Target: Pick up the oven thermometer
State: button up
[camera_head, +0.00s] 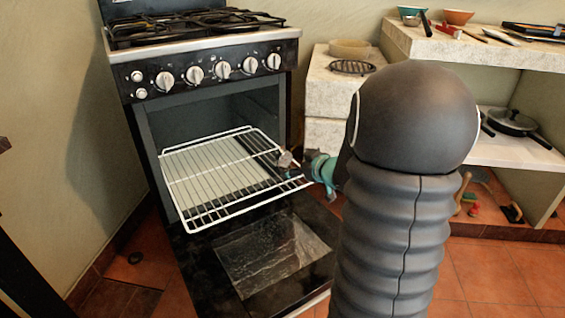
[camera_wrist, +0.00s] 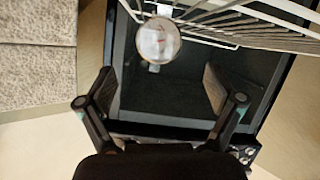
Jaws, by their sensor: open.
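The oven thermometer (camera_head: 287,160) is a small round dial at the right edge of the pulled-out oven rack (camera_head: 205,214). In the wrist view the thermometer (camera_wrist: 157,41) shows its pale round face, with the white rack wires beside it. My gripper (camera_wrist: 159,80) is open and empty. The thermometer lies ahead of the fingertips, roughly centred between them and apart from both. In the head view my gripper (camera_head: 312,167) is just right of the thermometer, mostly hidden behind my dark arm.
The oven door (camera_head: 195,262) is folded down below the rack, and the stove (camera_head: 205,60) stands above. A stone counter (camera_head: 322,100) with a bowl (camera_head: 350,48) and trivet (camera_head: 352,67) is close on the right. Shelves with a pan (camera_head: 512,122) are farther right.

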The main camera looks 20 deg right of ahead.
aim_at(285, 159)
jog(key=b+x, duration=0.1)
jog(key=x, duration=0.7)
jog(key=shift+f, duration=0.1)
jog(key=shift+d, duration=0.1)
jog(key=c, duration=1.3)
